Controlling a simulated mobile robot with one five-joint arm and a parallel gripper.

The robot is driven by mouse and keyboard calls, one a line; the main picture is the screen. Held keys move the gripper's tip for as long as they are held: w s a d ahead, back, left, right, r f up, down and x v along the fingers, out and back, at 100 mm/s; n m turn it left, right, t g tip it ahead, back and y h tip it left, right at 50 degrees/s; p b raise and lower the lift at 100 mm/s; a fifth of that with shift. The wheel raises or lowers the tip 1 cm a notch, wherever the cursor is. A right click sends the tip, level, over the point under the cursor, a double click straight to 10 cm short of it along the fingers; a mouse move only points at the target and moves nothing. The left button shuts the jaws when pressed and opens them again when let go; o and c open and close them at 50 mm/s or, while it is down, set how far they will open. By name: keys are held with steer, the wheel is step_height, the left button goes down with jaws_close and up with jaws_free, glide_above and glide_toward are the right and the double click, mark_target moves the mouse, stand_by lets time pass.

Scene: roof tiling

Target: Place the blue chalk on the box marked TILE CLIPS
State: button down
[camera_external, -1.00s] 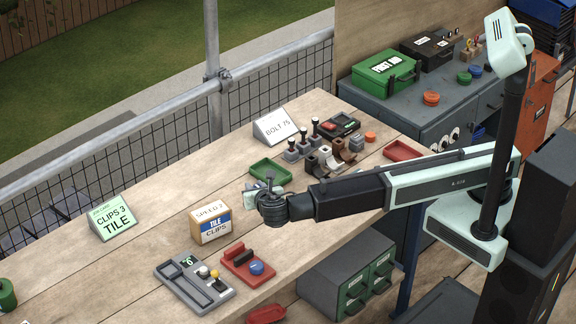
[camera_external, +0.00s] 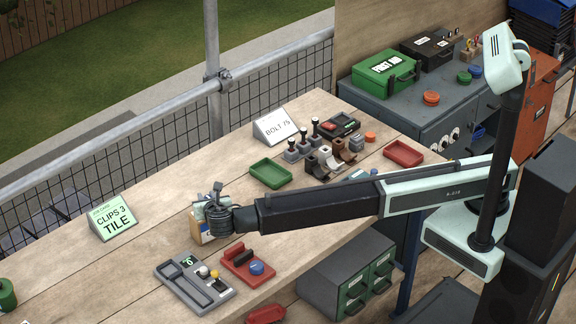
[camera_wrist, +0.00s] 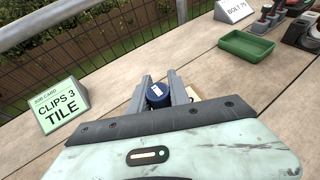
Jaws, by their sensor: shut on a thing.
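My gripper (camera_external: 214,203) is over the TILE CLIPS box (camera_external: 203,237) in the external view and hides most of it, including its label. In the wrist view my gripper (camera_wrist: 160,88) is shut on the blue chalk (camera_wrist: 157,95), a dark blue round piece with a white mark, held between the two grey fingers. A small tan part of the box (camera_wrist: 193,94) shows beside the right finger. I cannot tell whether the chalk touches the box. The chalk is not clear in the external view.
A green CLIPS 3 TILE card (camera_external: 113,220) stands to the left. A grey tool tray (camera_external: 190,287) and a red holder (camera_external: 247,266) lie in front. A green tray (camera_external: 270,173) and BOLT 75 sign (camera_external: 275,126) are behind. Bare wood lies between the card and box.

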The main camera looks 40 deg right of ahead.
steer(key=shift+f+p, duration=0.1)
steer(key=shift+p, duration=0.2)
steer(key=shift+f, duration=0.2)
steer(key=c, duration=1.2)
jaws_free()
steer(key=shift+c, duration=0.2)
steer(key=shift+r, duration=0.15)
steer(key=shift+s+r, duration=0.1)
steer(key=shift+r, duration=0.15)
steer(key=p+v, duration=0.4)
steer(key=v, duration=0.7)
steer(key=shift+s+a+p, duration=0.2)
steer(key=shift+s+p, duration=0.1)
steer(key=shift+s, duration=0.05)
